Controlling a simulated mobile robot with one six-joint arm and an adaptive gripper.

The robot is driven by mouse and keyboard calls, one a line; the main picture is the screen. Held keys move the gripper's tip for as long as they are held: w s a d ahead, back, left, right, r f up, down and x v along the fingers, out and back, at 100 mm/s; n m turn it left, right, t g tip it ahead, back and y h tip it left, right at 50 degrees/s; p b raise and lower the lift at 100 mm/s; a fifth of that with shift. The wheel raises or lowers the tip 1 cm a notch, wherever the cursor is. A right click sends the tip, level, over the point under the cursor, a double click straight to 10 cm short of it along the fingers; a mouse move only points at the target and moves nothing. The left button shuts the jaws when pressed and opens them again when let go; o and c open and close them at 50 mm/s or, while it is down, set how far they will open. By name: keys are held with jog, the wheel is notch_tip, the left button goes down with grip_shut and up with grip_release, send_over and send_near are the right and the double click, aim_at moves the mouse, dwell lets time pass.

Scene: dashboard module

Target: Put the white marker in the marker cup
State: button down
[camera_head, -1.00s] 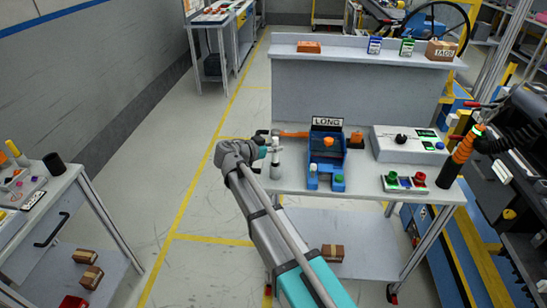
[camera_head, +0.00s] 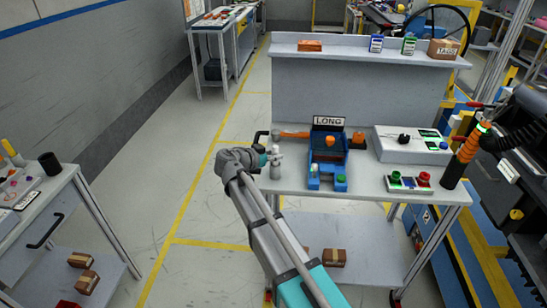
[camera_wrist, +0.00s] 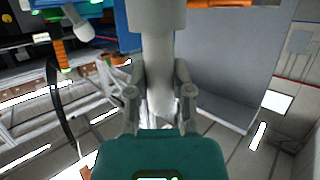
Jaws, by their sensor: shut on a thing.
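My gripper (camera_head: 273,157) is at the left end of the grey workbench (camera_head: 370,178), beside the blue fixture. In the wrist view, my gripper (camera_wrist: 158,105) has its two grey fingers closed around a whitish cylinder, which I take to be the white marker (camera_wrist: 157,45). It is wide at the top and narrower between the fingers. In the head view the white marker (camera_head: 277,172) looks upright; I cannot tell whether it touches the bench. A dark cylinder, probably the marker cup (camera_head: 50,164), stands on the left table; its inside is not clear.
A blue fixture (camera_head: 314,178) with a LONG sign stands right of my gripper. A white control box (camera_head: 405,144) and a button panel (camera_head: 409,183) are further right. Open floor (camera_head: 180,210) separates the bench from the left table (camera_head: 48,210).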

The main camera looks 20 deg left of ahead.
jog(key=shift+f, duration=0.15)
jog(key=c, duration=0.5)
grip_release()
jog(key=shift+r, duration=0.2)
jog(key=p+v, duration=0.3)
jog(key=v, duration=0.9)
jog(key=shift+d, duration=0.1)
dwell(0.4)
